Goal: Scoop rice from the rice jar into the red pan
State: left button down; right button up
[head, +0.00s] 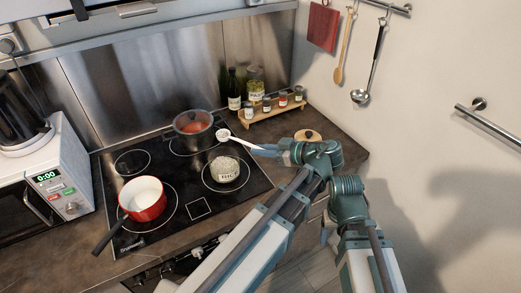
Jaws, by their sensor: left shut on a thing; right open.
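The rice jar (226,173), a short round jar marked RICE and filled with pale grains, stands on the right front of the black hob. The red pan (144,199), white inside and empty, sits at the left front of the hob, handle toward the lower left. My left gripper (266,151) is shut on a white scoop (225,135). The scoop's bowl is in the air, appearing above and beyond the jar; I cannot tell if it holds rice. My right gripper (324,235) is low beside the counter's front edge, mostly hidden by the arms; it is open.
A dark pot (193,129) with red contents stands at the back of the hob. A wooden rack (271,108) with spice jars and bottles is behind on the right. A round wooden lid (308,135) lies on the right counter. A white microwave (48,178) bounds the left.

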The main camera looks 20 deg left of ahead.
aim_at(226, 176)
jog(key=i+l, duration=0.9)
jog(key=l+u, duration=0.1)
jog(key=u, duration=1.2)
